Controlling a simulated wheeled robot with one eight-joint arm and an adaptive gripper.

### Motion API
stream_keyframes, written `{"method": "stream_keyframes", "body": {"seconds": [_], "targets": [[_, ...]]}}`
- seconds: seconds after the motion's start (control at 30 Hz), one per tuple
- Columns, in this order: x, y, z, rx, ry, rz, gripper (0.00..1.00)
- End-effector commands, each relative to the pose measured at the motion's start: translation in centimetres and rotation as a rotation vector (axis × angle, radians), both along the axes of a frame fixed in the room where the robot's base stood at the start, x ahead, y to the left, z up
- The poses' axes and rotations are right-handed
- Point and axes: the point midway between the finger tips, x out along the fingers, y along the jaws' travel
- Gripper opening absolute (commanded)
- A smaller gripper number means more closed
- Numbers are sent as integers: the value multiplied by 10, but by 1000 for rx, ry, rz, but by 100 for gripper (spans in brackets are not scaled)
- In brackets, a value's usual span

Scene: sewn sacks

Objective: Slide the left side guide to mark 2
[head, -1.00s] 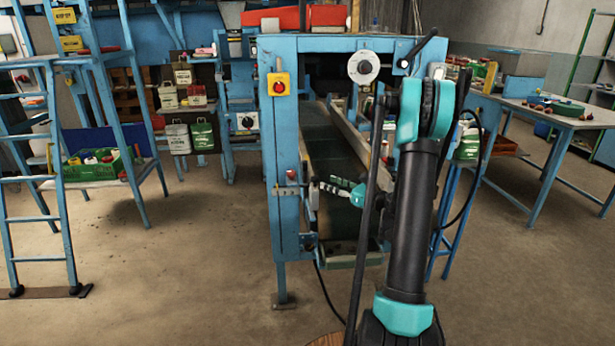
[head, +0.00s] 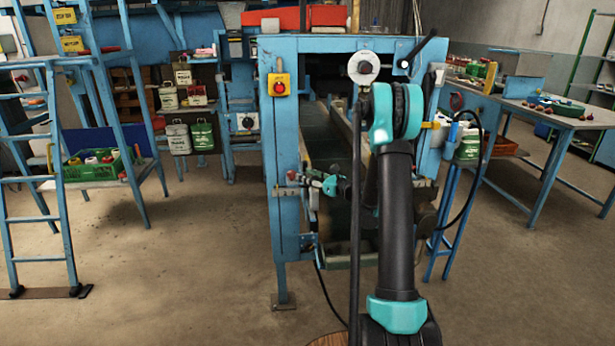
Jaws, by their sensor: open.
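A blue machine frame (head: 282,220) stands around a dark green conveyor belt (head: 318,130) in the head view. The left side guide appears as a thin pale strip (head: 305,140) along the belt's left edge, partly hidden by the left post. A pale right guide rail (head: 341,122) runs along the other side, partly behind my arm. My gripper (head: 308,174) is open and empty at the left of the machine mouth, close to the left post and a small red-ended fitting (head: 292,175). I cannot tell whether it touches anything. No numbered marks are legible.
A yellow box with a red button (head: 279,85) and a round dial (head: 363,67) are on the frame. A crank handle (head: 420,50) sticks out at the upper right. A work table (head: 560,115) stands right and a ladder (head: 40,190) left. The floor at the front left is clear.

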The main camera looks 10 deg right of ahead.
Motion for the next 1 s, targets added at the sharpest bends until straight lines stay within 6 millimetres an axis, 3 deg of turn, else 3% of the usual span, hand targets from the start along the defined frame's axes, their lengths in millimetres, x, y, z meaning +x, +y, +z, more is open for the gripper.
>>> {"method": "stream_keyframes", "body": {"seconds": [0.07,0.4,0.77,1.0], "targets": [[0,0,0,0,0,0,42],[0,0,0,0,0,0,0],[0,-2,0,0,0,-1,0],[0,-30,0,0,0,-4,0]]}}
